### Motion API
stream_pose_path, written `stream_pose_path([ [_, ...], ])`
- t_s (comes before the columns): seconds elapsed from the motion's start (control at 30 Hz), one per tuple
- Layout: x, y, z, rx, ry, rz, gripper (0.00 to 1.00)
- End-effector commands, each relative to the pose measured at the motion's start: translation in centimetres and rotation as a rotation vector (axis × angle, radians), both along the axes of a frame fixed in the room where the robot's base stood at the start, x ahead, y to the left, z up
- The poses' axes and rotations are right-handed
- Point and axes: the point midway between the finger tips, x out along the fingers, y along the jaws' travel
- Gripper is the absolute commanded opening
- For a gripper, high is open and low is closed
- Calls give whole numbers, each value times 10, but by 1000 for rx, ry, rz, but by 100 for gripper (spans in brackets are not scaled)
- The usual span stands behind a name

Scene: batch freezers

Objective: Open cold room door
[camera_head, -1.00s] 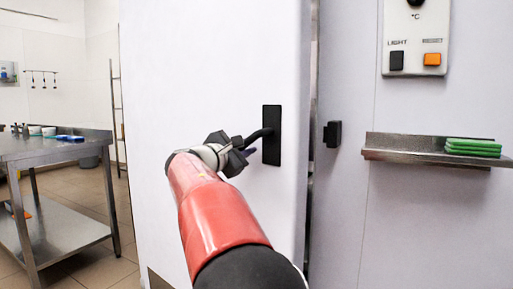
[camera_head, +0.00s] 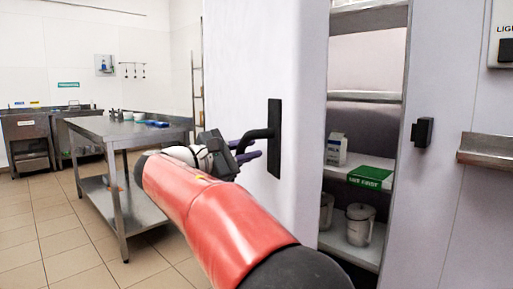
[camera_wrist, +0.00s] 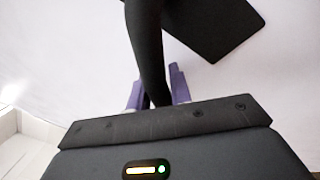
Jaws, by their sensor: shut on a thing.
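The white cold room door (camera_head: 233,75) stands partly open, with a gap on its right side. Its black handle (camera_head: 262,134) sits on a dark vertical plate on the door's face. My gripper (camera_head: 245,150) is at the handle with its purple fingers on it. In the wrist view my gripper (camera_wrist: 158,92) is shut on the black handle bar (camera_wrist: 146,45), which passes between the purple fingers. The black latch catch (camera_head: 422,131) on the frame is apart from the door.
Shelves inside the cold room hold a milk carton (camera_head: 336,149), a green-topped box (camera_head: 369,177) and metal jugs (camera_head: 359,224). A steel wall shelf (camera_head: 486,150) is at the right. A steel table (camera_head: 124,129) stands at left on a tiled floor with clear room in front.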

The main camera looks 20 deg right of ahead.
Motion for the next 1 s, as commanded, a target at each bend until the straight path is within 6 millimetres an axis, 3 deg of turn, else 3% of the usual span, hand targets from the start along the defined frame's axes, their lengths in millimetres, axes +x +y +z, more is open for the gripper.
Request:
stream_pose_path([
  [0.13, -3, -2, 1, 2, -6, -10, 0],
  [0.17, -3, -2, 1, 2, -7, -11, 22],
  [0.3, -3, -2, 1, 1, -5, -10, 40],
  [0.67, -3, 4, 0, 0, -3, -5, 41],
  [1.0, -15, 56, -4, 1, -3, -4, 41],
])
